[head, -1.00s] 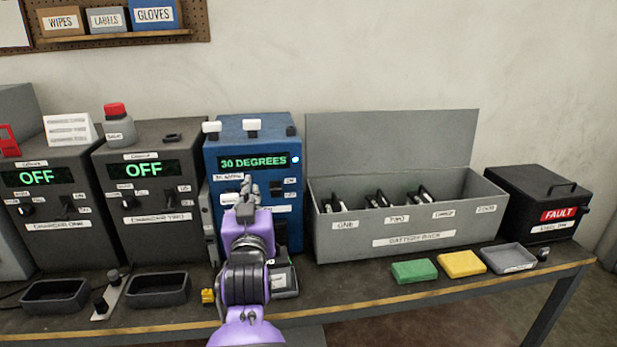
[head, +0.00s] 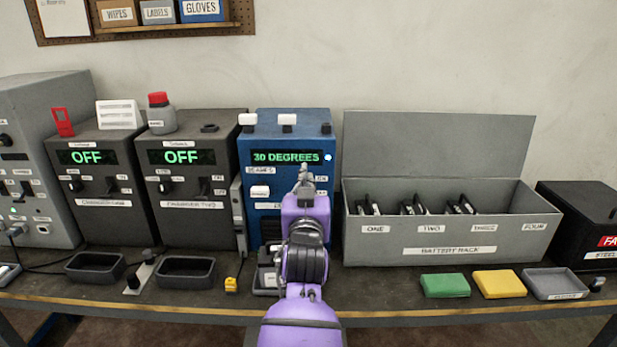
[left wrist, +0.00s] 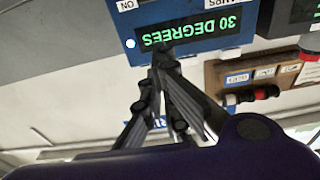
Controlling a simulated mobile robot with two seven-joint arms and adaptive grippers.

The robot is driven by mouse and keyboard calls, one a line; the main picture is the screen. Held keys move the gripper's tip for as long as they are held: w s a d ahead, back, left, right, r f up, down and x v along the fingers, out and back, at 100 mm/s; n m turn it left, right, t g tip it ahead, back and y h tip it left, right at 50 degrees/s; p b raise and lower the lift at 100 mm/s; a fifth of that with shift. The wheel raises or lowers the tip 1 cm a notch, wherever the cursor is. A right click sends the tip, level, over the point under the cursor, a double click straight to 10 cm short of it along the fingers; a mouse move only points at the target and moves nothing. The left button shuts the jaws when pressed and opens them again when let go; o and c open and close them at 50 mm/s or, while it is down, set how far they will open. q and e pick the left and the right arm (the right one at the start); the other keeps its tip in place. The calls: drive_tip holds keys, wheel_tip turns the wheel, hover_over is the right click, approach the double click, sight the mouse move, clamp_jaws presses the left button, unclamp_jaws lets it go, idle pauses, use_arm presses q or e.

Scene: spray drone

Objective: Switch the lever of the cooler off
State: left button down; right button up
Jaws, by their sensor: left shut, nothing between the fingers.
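The cooler (head: 262,146) is a blue box at the middle of the bench with a green "30 DEGREES" display (head: 287,157) and a lit dot beside it. The display also shows upside down in the left wrist view (left wrist: 200,28). A white block-shaped control (head: 260,192) is on the left of its front. My left gripper (head: 304,171) is in front of the cooler's right half, fingertips just below the display in the picture; they also show in the left wrist view (left wrist: 162,55). It is shut and empty. It hides part of the front; I cannot make out the lever.
Two dark chargers (head: 97,225) (head: 195,227) reading OFF stand left of the cooler. A grey battery rack (head: 395,244) stands close on its right. Green (head: 445,286) and yellow (head: 499,284) blocks lie in front of the rack. White pieces (head: 287,120) stand on the cooler's top.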

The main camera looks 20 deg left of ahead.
use_arm(q)
drive_tip(key=x, duration=0.9)
drive_tip(key=shift+w+a, duration=0.1)
drive_tip(key=shift+w, duration=0.3)
drive_tip(key=f, duration=0.2)
drive_tip(key=s+f, duration=0.1)
drive_tip(key=shift+s+f+p, duration=0.1)
drive_tip(key=shift+f+p, duration=0.25)
use_arm(e)
drive_tip(key=shift+d+r, duration=0.2)
drive_tip(key=shift+d, duration=0.1)
drive_tip(key=shift+a, duration=0.2)
